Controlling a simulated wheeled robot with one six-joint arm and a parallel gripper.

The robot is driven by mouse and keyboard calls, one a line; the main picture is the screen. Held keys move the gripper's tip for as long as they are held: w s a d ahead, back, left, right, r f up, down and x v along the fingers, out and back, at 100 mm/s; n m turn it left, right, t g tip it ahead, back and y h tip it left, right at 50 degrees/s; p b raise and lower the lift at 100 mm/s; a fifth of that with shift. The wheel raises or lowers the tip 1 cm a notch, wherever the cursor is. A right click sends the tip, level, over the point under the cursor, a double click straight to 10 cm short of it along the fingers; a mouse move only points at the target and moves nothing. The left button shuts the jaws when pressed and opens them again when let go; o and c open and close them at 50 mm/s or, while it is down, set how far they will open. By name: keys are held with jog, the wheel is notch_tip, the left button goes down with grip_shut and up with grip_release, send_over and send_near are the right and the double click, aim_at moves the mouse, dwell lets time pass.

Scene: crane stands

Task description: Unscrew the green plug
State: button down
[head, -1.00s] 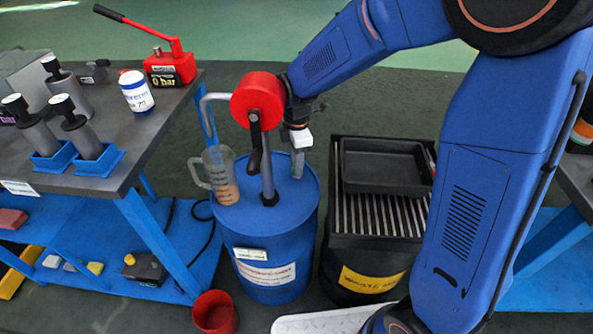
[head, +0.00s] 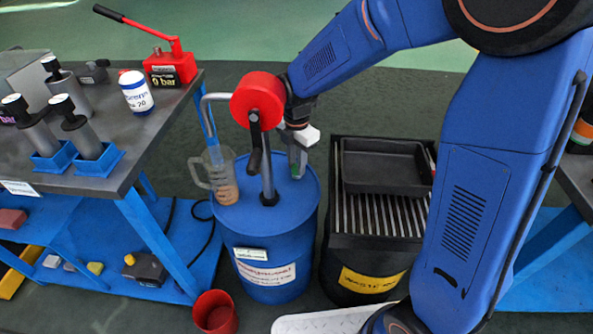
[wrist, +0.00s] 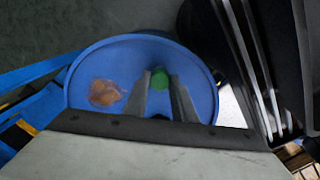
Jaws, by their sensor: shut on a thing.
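The green plug (wrist: 160,77) sits on top of the blue drum (wrist: 88,72), between my gripper's fingertips in the wrist view. My gripper (wrist: 159,80) is shut on it, pointing down at the drum top. In the head view my gripper (head: 298,172) reaches the drum lid at its right side, behind and right of the red-headed hand pump (head: 257,100). Only a trace of green shows there; the fingers hide most of the plug. The threads are not visible.
A clear jug (head: 222,178) with brownish liquid stands on the drum's left side. A black drum (head: 365,268) with a grate and a dark tray (head: 385,168) stands to the right. A workbench (head: 150,125) is left, and a red bucket (head: 214,312) is on the floor in front.

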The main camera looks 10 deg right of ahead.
jog(key=n, duration=0.5)
dwell(0.4)
jog(key=n, duration=0.5)
jog(key=shift+r, duration=0.1)
jog(key=c, duration=1.4)
grip_release()
jog(key=shift+c, duration=0.7)
